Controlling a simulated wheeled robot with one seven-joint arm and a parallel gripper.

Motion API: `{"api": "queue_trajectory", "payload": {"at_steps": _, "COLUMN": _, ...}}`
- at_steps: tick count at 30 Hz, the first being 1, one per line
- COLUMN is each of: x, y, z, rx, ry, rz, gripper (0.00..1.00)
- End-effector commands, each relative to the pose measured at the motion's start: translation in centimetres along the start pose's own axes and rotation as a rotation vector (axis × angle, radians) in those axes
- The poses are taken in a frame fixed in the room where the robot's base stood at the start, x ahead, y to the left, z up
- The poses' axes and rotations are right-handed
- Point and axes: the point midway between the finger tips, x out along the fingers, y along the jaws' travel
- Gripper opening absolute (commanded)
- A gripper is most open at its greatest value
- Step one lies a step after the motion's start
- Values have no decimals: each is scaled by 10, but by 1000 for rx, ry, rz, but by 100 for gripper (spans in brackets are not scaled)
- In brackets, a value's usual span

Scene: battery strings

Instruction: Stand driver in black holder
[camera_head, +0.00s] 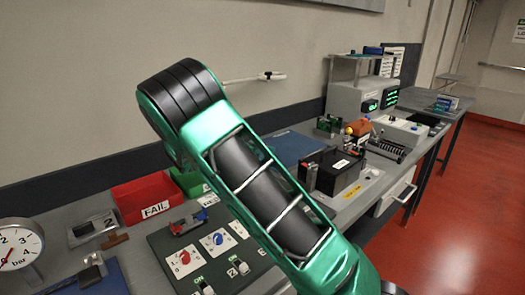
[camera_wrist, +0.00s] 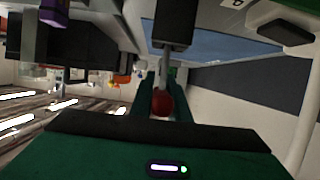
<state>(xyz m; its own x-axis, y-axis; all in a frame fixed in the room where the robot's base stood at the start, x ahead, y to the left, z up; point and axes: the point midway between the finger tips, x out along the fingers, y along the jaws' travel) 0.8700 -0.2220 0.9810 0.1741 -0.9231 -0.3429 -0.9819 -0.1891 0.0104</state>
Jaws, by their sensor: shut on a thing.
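My gripper (camera_wrist: 164,88) is in the wrist view, its two green fingers shut on the driver (camera_wrist: 162,104), whose red handle shows between them. A thin grey shaft runs from the handle up the picture to a dark block (camera_wrist: 175,22), which looks like the black holder. I cannot tell whether the shaft tip is inside the block or in front of it. In the head view my green and black arm fills the middle, and it hides my gripper, the driver and the holder.
A black box (camera_head: 333,172) with a white label stands right of my arm. A red FAIL bin (camera_head: 143,197) and a dark switch panel (camera_head: 165,248) lie to the left. A blue mat (camera_head: 291,148) lies behind. A gauge (camera_head: 19,244) stands at the far left.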

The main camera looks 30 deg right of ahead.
Motion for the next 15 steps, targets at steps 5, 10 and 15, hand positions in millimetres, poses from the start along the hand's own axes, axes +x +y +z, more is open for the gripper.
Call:
{"api": "queue_trajectory", "payload": {"at_steps": 5, "x": -2, "y": -1, "z": 0, "rx": 0, "ry": 0, "rz": -2, "gripper": 34}}
{"api": "queue_trajectory", "payload": {"at_steps": 10, "x": -3, "y": -2, "z": 0, "rx": -1, "ry": 0, "rz": -4, "gripper": 34}}
{"api": "queue_trajectory", "payload": {"at_steps": 15, "x": -6, "y": -2, "z": 0, "rx": -1, "ry": 0, "rz": -5, "gripper": 34}}
